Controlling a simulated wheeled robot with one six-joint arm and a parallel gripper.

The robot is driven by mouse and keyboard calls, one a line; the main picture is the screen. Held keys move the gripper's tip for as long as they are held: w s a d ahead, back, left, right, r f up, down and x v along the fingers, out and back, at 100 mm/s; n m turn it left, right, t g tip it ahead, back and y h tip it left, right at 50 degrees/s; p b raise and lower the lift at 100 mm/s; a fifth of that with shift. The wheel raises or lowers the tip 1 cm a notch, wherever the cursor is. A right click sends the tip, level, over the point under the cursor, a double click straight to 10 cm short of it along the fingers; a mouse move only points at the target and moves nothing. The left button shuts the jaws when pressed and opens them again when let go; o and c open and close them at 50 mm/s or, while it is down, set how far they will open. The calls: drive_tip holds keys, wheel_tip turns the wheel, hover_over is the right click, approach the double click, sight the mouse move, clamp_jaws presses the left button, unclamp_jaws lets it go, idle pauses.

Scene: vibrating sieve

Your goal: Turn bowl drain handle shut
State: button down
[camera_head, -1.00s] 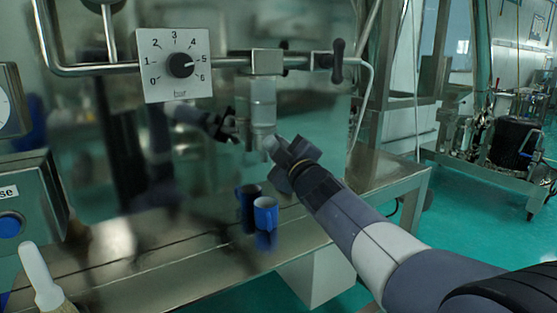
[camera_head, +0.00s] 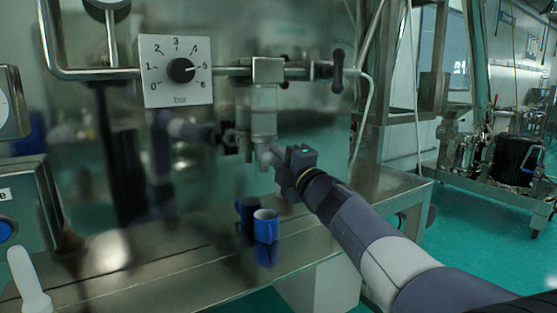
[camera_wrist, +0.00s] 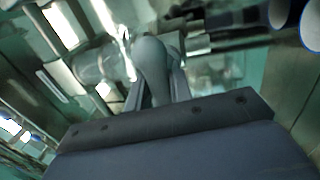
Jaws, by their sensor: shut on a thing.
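The drain handle (camera_wrist: 152,62) is a smooth grey lever with a rounded end. In the wrist view it sits between the two fingers of my gripper (camera_wrist: 155,88), which are shut on it. In the head view my gripper (camera_head: 270,157) is at the lower end of the clear cylinder (camera_head: 263,100) with its metal outlet. The handle is mostly hidden there by the fingers, and its exact angle cannot be told.
A blue mug (camera_head: 266,227) stands on the steel table (camera_head: 190,278) below my gripper, with its reflection behind. A dial panel (camera_head: 176,70) and a pipe with a black-handled valve (camera_head: 337,71) are above. A white brush handle (camera_head: 28,283) is at lower left.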

idle(0.4)
drive_tip(key=c, duration=1.3)
unclamp_jaws()
drive_tip(key=v, duration=1)
drive_tip(key=shift+s+d+f+b, duration=0.15)
drive_tip(key=shift+s+d+b, duration=0.1)
drive_tip(key=shift+b, duration=0.15)
drive_tip(key=p+x, duration=0.1)
drive_tip(key=x, duration=0.9)
drive_tip(key=shift+w+a, duration=0.25)
drive_tip(key=shift+a, duration=0.05)
